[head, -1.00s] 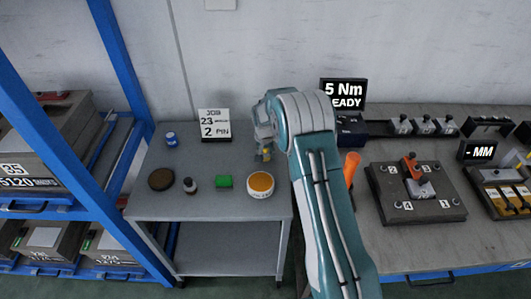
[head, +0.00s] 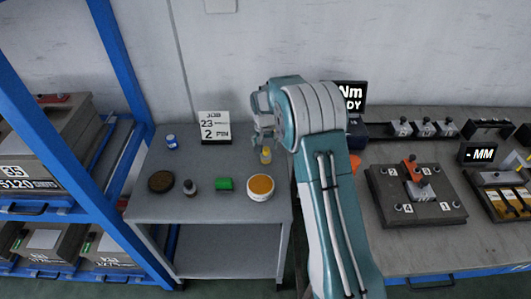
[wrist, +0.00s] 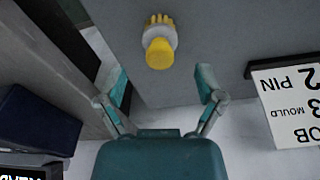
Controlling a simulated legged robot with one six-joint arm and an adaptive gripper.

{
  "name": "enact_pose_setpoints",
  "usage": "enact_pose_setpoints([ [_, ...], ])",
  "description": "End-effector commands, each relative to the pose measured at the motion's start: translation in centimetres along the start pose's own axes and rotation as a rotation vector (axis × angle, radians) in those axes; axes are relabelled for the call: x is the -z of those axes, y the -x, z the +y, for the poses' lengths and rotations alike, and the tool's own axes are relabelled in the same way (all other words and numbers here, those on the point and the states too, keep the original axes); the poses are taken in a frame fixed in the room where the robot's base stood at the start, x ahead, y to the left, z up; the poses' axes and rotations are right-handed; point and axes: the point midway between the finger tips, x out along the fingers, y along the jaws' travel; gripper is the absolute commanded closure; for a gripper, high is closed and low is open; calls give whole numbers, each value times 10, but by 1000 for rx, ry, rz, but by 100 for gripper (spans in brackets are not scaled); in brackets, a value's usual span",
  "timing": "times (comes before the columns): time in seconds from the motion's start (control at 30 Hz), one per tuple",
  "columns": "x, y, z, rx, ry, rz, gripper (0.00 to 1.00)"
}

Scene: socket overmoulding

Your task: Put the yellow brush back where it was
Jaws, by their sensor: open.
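The yellow brush (head: 266,156) stands on the grey cart top, behind the round white tub with an orange top (head: 261,186). In the wrist view the brush (wrist: 159,48) shows a yellow knob, a pale collar and yellow bristle-like tips, and it lies beyond the fingertips. My gripper (head: 263,132) is just behind and above the brush in the head view. In the wrist view my gripper (wrist: 158,88) has its two teal fingers spread apart, with nothing between them.
The job sign (head: 214,127) stands at the back. A workbench (head: 400,236) adjoins on the right.

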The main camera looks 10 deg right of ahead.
Motion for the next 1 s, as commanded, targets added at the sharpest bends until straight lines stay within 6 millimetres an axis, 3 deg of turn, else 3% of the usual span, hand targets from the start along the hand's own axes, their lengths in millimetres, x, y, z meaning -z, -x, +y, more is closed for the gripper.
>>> enact_pose_setpoints([
  [0.1,1,26,0,1,0,3,13],
  [0.43,-1,62,1,2,2,3,13],
  [0.53,-7,83,4,10,13,18,13],
  [0.77,-40,156,22,36,65,71,13],
  [1.0,-87,219,45,59,123,127,13],
])
